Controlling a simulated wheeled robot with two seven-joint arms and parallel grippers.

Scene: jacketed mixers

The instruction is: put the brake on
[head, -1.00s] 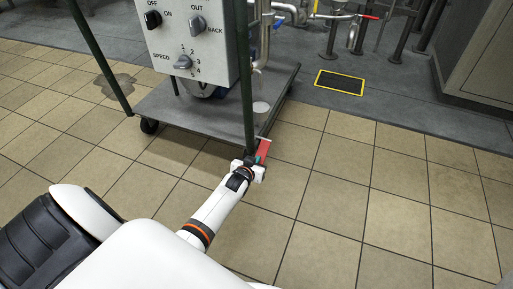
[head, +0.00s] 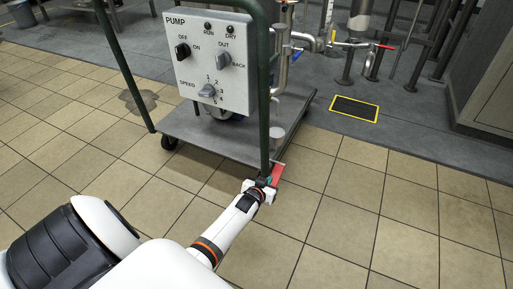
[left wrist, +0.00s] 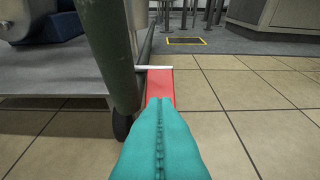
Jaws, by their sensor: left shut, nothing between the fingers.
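The red brake pedal (head: 278,173) sticks out at the near right corner of the pump cart (head: 220,138), beside the green post and low by the wheel. It also shows in the left wrist view (left wrist: 160,85), with a pale bar across its far end. My left gripper (head: 268,181) is shut and empty, its teal fingertips (left wrist: 158,103) at the pedal and overlapping its near part in the wrist view. I cannot tell whether they touch it. The pedal's hinge is hidden. My right gripper is not in view.
The cart's green post (head: 264,90) rises right beside the gripper, and a black caster (left wrist: 122,125) sits under the deck. A pump control box (head: 208,60) stands on the cart. Tiled floor to the right is clear, up to a yellow-edged drain (head: 355,108).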

